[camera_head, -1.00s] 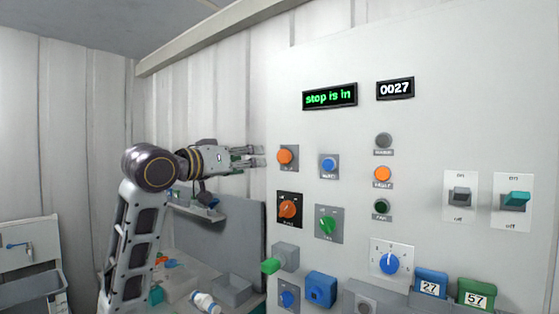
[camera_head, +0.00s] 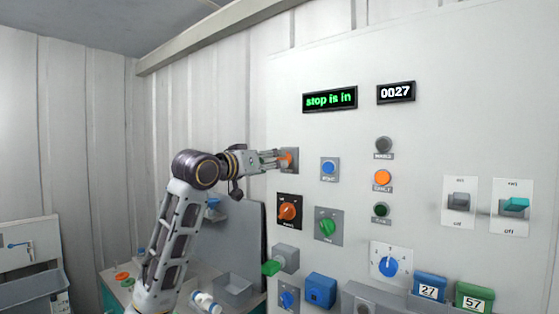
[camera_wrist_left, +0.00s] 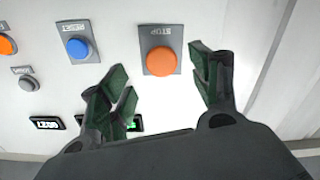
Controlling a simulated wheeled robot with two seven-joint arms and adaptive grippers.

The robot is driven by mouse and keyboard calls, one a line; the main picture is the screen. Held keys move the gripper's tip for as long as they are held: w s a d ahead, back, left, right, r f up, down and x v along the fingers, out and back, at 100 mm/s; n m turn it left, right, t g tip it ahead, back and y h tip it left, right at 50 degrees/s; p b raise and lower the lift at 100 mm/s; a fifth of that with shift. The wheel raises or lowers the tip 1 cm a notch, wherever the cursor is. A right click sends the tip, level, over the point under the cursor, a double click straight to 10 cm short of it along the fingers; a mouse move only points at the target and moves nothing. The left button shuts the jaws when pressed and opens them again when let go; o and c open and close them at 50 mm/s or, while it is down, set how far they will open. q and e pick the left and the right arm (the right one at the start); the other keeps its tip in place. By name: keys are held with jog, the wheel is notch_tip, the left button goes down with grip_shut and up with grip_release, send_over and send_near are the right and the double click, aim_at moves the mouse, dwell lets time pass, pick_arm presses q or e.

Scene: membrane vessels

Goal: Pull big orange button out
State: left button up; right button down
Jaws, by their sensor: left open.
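The big orange button (camera_head: 287,160) sits on a grey plate at the upper left of the white panel. In the left wrist view the orange button (camera_wrist_left: 161,61) is on a plate lettered STOP. My left gripper (camera_head: 280,160) is at the button in the head view, partly covering it. In the left wrist view the left gripper (camera_wrist_left: 165,75) is open, with one finger on each side of the button and visible gaps to both. The green display (camera_head: 330,100) reads "stop is in". My right gripper is not in view.
A blue button (camera_head: 329,168) is just right of the orange one. A smaller orange button (camera_head: 382,178) and switches are further right. A grey tray (camera_head: 234,291) stands below left.

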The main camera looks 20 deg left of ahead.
pick_arm(q)
jog(key=p+x, duration=0.1)
jog(key=x, duration=0.4)
jog(key=c, duration=0.4)
grip_shut()
jog(key=shift+s+a, duration=0.15)
jog(key=shift+s, duration=0.25)
jog(key=shift+o, duration=0.6)
grip_release()
jog(key=shift+o, duration=1.1)
jog(key=shift+s+a, duration=0.1)
jog(key=shift+s, duration=0.05)
jog(key=shift+o, duration=0.3)
jog(key=v, duration=1.2)
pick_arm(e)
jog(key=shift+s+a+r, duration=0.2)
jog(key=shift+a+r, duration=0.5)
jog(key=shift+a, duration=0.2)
